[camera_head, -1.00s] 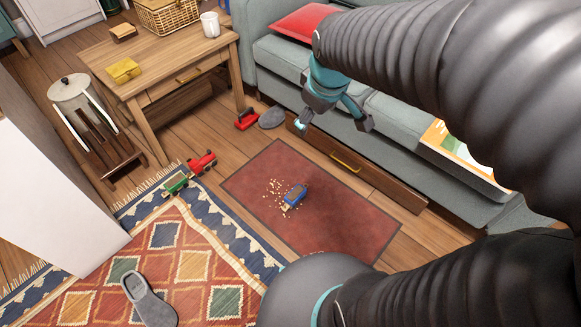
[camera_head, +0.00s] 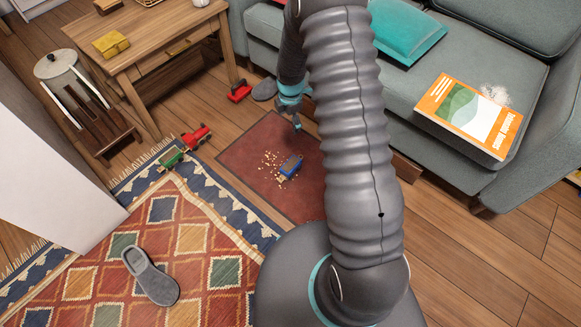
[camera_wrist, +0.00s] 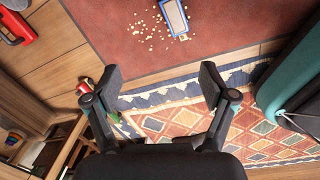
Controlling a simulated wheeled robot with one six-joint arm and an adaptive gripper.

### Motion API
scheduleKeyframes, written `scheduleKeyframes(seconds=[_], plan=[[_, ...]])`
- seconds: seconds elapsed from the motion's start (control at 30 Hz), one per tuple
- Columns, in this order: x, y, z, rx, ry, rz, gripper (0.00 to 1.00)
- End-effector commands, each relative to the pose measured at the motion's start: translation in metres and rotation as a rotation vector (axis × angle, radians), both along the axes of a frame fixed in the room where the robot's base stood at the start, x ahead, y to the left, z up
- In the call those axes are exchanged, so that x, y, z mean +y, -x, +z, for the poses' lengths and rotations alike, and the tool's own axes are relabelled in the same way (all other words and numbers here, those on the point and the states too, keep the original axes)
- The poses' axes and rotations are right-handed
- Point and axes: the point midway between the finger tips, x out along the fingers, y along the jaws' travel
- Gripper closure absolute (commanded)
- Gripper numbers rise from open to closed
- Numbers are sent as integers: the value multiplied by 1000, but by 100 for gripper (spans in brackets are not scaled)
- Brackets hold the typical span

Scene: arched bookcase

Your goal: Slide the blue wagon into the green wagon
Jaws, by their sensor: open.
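The blue wagon (camera_head: 290,166) sits on the dark red mat (camera_head: 240,160), among scattered crumbs. It also shows at the top of the wrist view (camera_wrist: 174,17). The green wagon (camera_head: 171,158) stands to the left, at the edge of the patterned rug, just behind the red engine (camera_head: 195,138). In the wrist view a finger hides most of the green wagon (camera_wrist: 114,118). My gripper (camera_head: 296,122) is open and empty, above the mat and beyond the blue wagon in the head view. In the wrist view its fingers (camera_wrist: 162,82) are wide apart, with nothing between them.
A red toy (camera_head: 239,91) and a grey slipper (camera_head: 265,89) lie by the sofa (camera_head: 447,55). Another slipper (camera_head: 151,275) lies on the patterned rug (camera_head: 190,240). A wooden table (camera_head: 150,63) stands behind the wagons.

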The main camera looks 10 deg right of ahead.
Motion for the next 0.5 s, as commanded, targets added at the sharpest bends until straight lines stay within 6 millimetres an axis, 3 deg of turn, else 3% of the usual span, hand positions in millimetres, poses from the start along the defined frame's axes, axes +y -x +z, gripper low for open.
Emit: scheduleKeyframes(seconds=[0.03, 0.2, 0.3, 0.5], plan=[[0, 1, -26, 22, 4, 54, 17], [0, 3, -93, 58, 13, 237, 17], [0, 7, -120, 73, 16, 314, 17], [0, 11, -148, 86, 16, 388, 17]])
